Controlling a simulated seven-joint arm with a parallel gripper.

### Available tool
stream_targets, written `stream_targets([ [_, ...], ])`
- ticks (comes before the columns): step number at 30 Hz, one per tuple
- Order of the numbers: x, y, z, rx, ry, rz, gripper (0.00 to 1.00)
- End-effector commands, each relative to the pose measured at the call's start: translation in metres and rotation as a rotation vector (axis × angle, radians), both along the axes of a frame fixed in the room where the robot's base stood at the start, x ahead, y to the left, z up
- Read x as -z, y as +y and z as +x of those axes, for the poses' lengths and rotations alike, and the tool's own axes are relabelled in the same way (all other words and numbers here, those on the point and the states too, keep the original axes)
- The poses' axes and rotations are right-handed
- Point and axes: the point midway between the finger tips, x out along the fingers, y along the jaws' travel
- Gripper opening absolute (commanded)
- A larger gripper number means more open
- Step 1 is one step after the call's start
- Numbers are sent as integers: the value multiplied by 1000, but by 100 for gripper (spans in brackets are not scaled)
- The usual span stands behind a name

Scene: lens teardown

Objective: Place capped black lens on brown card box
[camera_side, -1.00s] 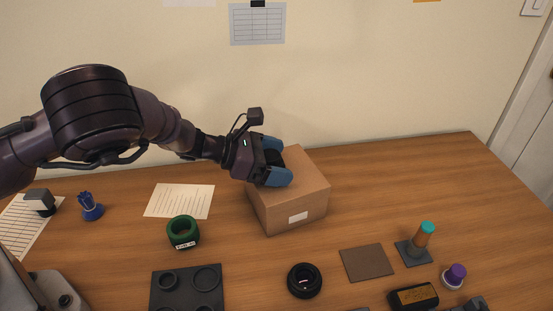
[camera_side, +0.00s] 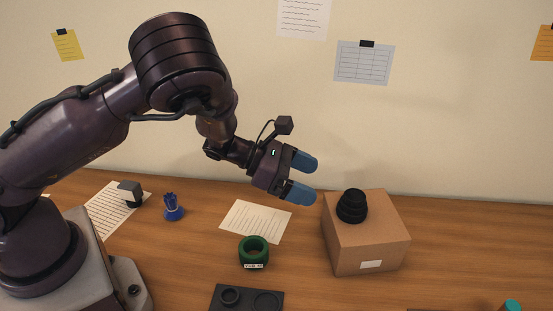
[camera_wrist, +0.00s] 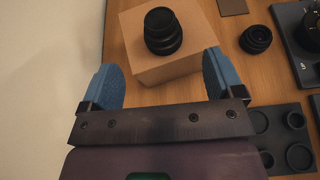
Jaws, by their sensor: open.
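The capped black lens (camera_side: 352,206) stands upright on top of the brown card box (camera_side: 368,248), towards the box's left side in the side view. In the wrist view the lens (camera_wrist: 162,31) also sits on the box (camera_wrist: 205,32), ahead of the fingers. My gripper (camera_side: 308,178) is open and empty, with its blue fingertips apart. It is to the left of the box, raised above the table and clear of the lens. The fingers (camera_wrist: 165,85) frame the near edge of the box in the wrist view.
A green ring-shaped part (camera_side: 253,252) with a label stands left of the box, near a paper sheet (camera_side: 256,221). A dark tray with round recesses (camera_side: 246,298) lies in front. A blue item (camera_side: 173,207) is farther left. Another black lens (camera_wrist: 256,39) lies right of the box in the wrist view.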

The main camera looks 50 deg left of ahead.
Motion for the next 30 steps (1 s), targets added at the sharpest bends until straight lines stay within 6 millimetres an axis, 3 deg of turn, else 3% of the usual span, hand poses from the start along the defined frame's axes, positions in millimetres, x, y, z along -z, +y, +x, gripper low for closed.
stream_targets([
  [5,-3,3,1,-21,6,-12,87],
  [8,-14,12,9,-137,52,-83,87],
  [13,-54,51,25,-580,253,-419,87],
  [17,-88,84,18,-952,456,-796,87],
  [23,-136,113,-30,-1421,759,-1406,87],
  [30,-181,113,-130,-1888,1049,-2079,87],
])
